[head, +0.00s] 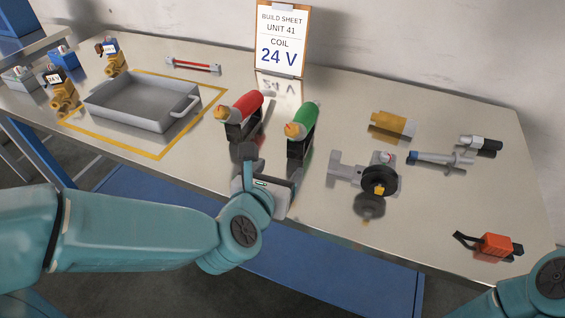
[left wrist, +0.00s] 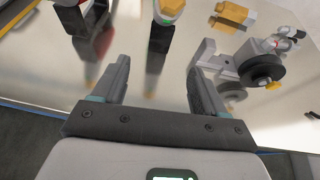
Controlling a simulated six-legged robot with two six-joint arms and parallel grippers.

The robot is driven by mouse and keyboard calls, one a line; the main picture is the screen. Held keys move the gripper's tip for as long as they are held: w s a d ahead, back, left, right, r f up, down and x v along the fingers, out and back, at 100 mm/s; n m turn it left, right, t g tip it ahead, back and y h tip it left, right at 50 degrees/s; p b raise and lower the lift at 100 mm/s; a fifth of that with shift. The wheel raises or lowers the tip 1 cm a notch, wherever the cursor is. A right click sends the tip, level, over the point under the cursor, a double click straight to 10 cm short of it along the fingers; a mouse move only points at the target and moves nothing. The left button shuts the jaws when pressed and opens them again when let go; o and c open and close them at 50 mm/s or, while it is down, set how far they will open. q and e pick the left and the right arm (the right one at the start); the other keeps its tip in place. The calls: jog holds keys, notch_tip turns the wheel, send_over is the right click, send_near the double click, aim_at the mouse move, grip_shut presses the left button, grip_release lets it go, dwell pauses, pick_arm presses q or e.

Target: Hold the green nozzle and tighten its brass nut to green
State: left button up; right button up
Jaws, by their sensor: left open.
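The green nozzle (head: 304,121) lies on a black stand at the middle of the table, with its brass nut (head: 292,130) at its near end. Its near end also shows at the top of the left wrist view (left wrist: 170,8). A red nozzle (head: 246,106) with a similar brass nut lies on a black stand just left of it. My left gripper (left wrist: 152,85) is open and empty, in front of the two stands and apart from them. In the head view my left gripper (head: 272,178) is partly hidden by its own wrist. My right gripper is out of view; only part of that arm shows at lower right.
A grey tray (head: 130,118) stands in a yellow outline at left, with brass valves nearby. A grey fixture with a black wheel (head: 380,180) stands right of the nozzles. A yellow block (head: 391,125), grey tools and an orange-black item (head: 493,246) lie further right.

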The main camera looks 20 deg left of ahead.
aim_at(295, 151)
pick_arm(q)
jog(key=x, duration=1.6)
jog(key=shift+f+p, duration=0.15)
jog(key=shift+p, duration=0.2)
grip_shut()
